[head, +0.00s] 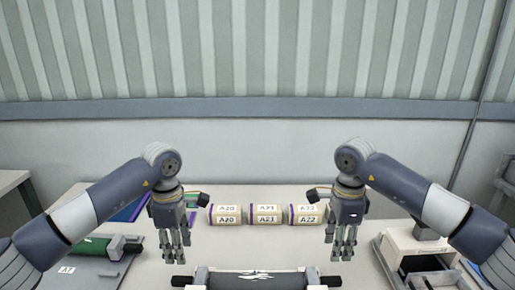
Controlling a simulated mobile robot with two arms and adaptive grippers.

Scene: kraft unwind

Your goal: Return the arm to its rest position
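My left gripper (175,255) hangs fingers-down over the table, left of the labelled rolls. My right gripper (343,252) hangs the same way to the right of them. Fingers of both show gaps between them, and nothing is seen held in either. Both arms reach in from the sides, bent at a raised joint, in near mirror pose. The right gripper's wrist is close beside the A22 roll in the picture.
Cream rolls A20 (226,214), A21 (267,214) and A22 (308,214) stand in a row on the table (260,248). A dark roller (262,280) lies in front. A green roll (90,246) is at left; a white device (420,245) is at right.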

